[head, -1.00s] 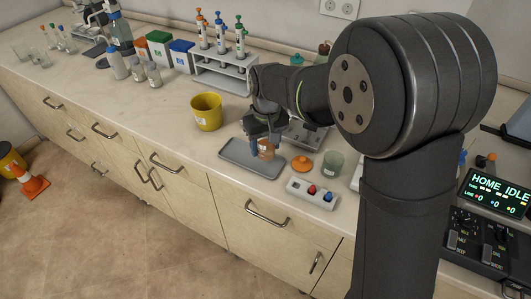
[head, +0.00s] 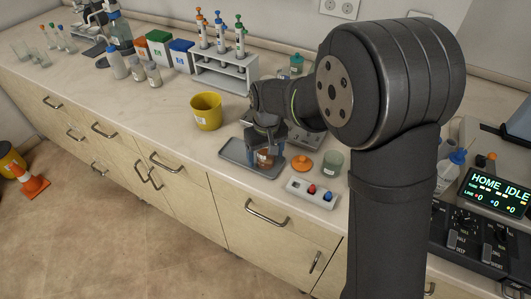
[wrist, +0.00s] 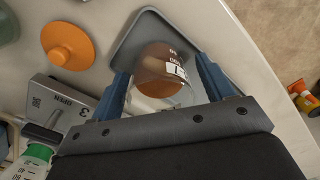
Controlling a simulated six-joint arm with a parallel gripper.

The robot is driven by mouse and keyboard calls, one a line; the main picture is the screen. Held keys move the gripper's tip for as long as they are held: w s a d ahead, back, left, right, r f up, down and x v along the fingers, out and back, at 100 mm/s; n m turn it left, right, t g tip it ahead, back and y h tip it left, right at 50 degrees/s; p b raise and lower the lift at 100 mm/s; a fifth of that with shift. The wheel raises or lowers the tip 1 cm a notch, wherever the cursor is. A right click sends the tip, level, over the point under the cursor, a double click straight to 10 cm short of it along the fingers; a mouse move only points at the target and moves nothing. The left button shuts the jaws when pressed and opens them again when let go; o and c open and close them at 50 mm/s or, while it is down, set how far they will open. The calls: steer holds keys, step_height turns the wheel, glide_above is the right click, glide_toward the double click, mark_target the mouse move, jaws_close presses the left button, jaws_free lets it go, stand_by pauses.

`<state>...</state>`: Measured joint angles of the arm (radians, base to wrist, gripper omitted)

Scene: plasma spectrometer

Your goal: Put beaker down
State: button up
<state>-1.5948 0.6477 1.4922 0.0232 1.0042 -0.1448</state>
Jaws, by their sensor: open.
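The beaker (wrist: 162,72), with brown contents and a white label, stands on the grey tray (wrist: 128,45) in the wrist view. In the head view the beaker (head: 264,157) is partly hidden by my gripper, on the right part of the tray (head: 234,155). My gripper (wrist: 165,85) is open, with one blue finger on each side of the beaker. Small gaps seem to show beside the glass, but I cannot tell whether a finger touches it.
An orange lid (head: 302,163) and a greenish glass jar (head: 332,163) stand right of the tray. A button box (head: 312,193) is in front of them. A yellow bucket (head: 206,111) stands behind left. The counter left of the tray is clear.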

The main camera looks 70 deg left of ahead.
step_height(320, 180, up, 12)
steer(key=shift+r, duration=0.2)
stand_by(0.4)
steer(key=shift+w, duration=0.1)
step_height(320, 180, down, 12)
steer(key=shift+f, duration=0.1)
step_height(320, 180, up, 3)
steer(key=shift+r, duration=0.55)
